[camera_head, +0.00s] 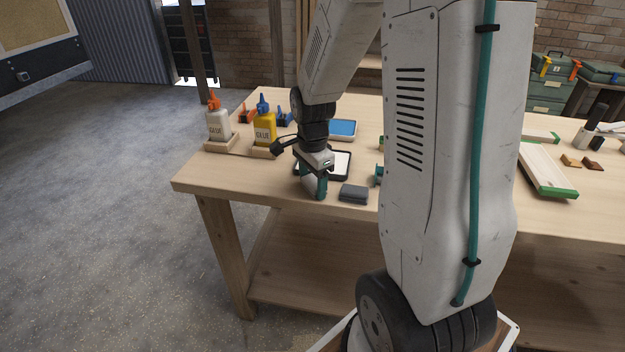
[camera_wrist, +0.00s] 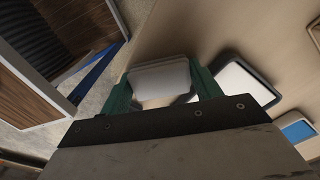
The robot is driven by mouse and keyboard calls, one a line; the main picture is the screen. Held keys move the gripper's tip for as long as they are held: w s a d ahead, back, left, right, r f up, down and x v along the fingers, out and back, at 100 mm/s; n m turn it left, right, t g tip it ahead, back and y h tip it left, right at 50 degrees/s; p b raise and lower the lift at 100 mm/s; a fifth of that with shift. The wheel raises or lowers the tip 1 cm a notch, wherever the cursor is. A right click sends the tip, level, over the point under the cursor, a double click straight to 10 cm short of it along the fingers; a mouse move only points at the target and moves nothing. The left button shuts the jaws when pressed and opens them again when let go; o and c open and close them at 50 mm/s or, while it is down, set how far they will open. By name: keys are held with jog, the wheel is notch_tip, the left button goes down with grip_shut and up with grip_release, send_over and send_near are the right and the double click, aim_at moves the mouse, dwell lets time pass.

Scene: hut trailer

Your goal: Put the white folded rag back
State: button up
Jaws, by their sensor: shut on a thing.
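My gripper (camera_head: 314,188) is low over the front left part of the workbench. In the wrist view its green fingers (camera_wrist: 160,88) are shut on the white folded rag (camera_wrist: 160,78), which shows as a pale block between them. In the head view I cannot make out the rag behind the fingers. A dark-rimmed tray with a white inside (camera_head: 345,166) lies just behind and right of my gripper; a similar tray shows in the wrist view (camera_wrist: 246,82). A dark grey folded rag (camera_head: 354,193) lies to the right of my gripper, near the front edge.
Two glue bottles, one white (camera_head: 217,124) and one yellow (camera_head: 264,131), stand in wooden holders at the left. A blue-faced tray (camera_head: 342,129) lies farther back. A green-ended board (camera_head: 543,168) lies at the right. Bare bench top (camera_head: 225,171) shows at the front left corner.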

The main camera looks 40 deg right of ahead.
aim_at(312, 181)
jog(key=shift+f, duration=0.1)
jog(key=o, duration=1)
jog(key=shift+c, duration=0.2)
notch_tip(312, 181, up, 12)
jog(key=s+a+r+n, duration=0.3)
jog(key=s+a+n, duration=0.4)
jog(key=s+n, duration=0.2)
jog(key=s+a+r+n+t, duration=0.1)
jog(key=s+a+r+n, duration=0.2)
jog(key=s+a+n, duration=0.4)
jog(key=s+n, duration=0.3)
jog(key=shift+s+a+r, duration=0.25)
jog(key=shift+s+r, duration=0.05)
jog(key=shift+r, duration=0.1)
